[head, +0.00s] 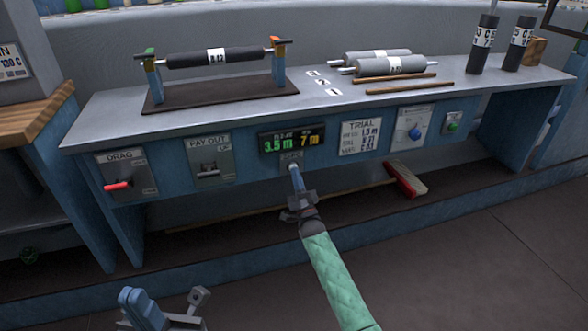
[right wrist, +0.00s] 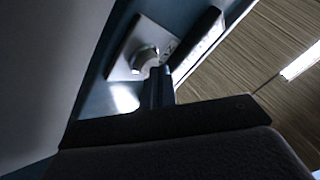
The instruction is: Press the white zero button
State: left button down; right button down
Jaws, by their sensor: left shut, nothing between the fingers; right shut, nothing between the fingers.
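The white round zero button (right wrist: 145,59) shows in the right wrist view on a light square plate (right wrist: 122,70). In the head view the small plate (head: 291,156) is under the green and yellow display, and the button is hidden behind my gripper. My right gripper (head: 293,168) is shut and empty, reaching up to the panel there. In the right wrist view its fingertips (right wrist: 160,72) overlap the button's lower right edge; I cannot tell if they touch it. My left gripper (head: 165,312) is shut and empty, low at the bottom left, far from the panel.
The display (head: 291,140) reads 3.5 m and 7 m. Left are a pay out switch (head: 211,160) and a red drag lever (head: 117,186). Right are a trial card (head: 360,137), a blue knob (head: 415,132) and a green button (head: 453,126).

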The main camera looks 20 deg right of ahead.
jog(key=shift+w, duration=0.1)
dwell(0.6)
jog(key=shift+s+p, duration=0.5)
jog(key=shift+s, duration=0.45)
jog(key=s+p, duration=0.2)
jog(key=s, duration=0.3)
jog(key=shift+d, duration=0.1)
dwell(0.8)
